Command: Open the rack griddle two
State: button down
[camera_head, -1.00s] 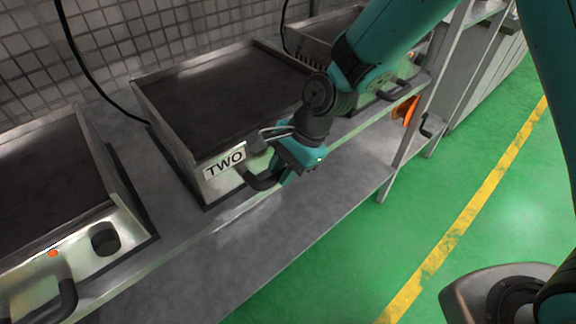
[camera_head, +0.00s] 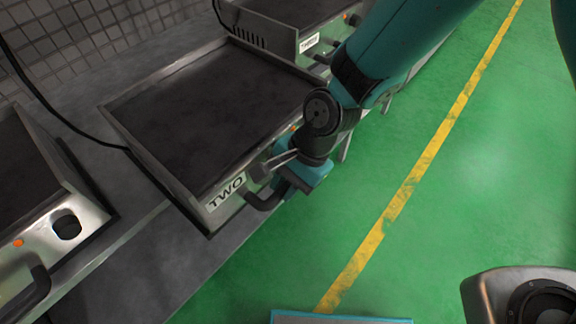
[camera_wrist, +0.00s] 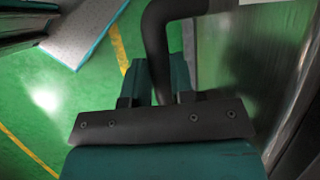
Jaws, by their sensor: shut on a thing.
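Griddle two (camera_head: 205,110) is a dark flat tray in a metal body with a white "TWO" label (camera_head: 228,190) on its front. It sits on the grey metal rack, its front at or past the rack's front edge. My gripper (camera_head: 283,180) is shut on the black front handle (camera_head: 257,202) of griddle two. In the wrist view, my gripper (camera_wrist: 158,92) has its fingers on either side of the curved black handle (camera_wrist: 157,40). My arm and wrist hide the right part of the front panel.
Another griddle (camera_head: 40,205) with a black handle stands to the left. A further labelled griddle (camera_head: 290,30) stands behind to the right. Black cables run along the tiled wall. The green floor (camera_head: 370,150), with a yellow line, is open to the right.

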jog(key=shift+s+d, duration=0.1)
jog(key=shift+s, duration=0.15)
jog(key=c, duration=1)
grip_release()
jog(key=shift+w, duration=0.1)
jog(key=shift+o, duration=0.2)
jog(key=v, duration=1.7)
jog(key=shift+r+p, duration=0.15)
jog(key=shift+p, duration=0.2)
jog(key=shift+w, duration=0.15)
jog(key=s+d+r+n+t+p, duration=0.1)
jog(key=s+d+r+n+t, duration=0.1)
jog(key=s+d+r+n, duration=0.8)
jog(key=d+n, duration=0.1)
jog(key=n, duration=0.2)
jog(key=shift+s+d+p, duration=0.25)
jog(key=shift+d+p, duration=0.05)
jog(key=shift+d, duration=0.05)
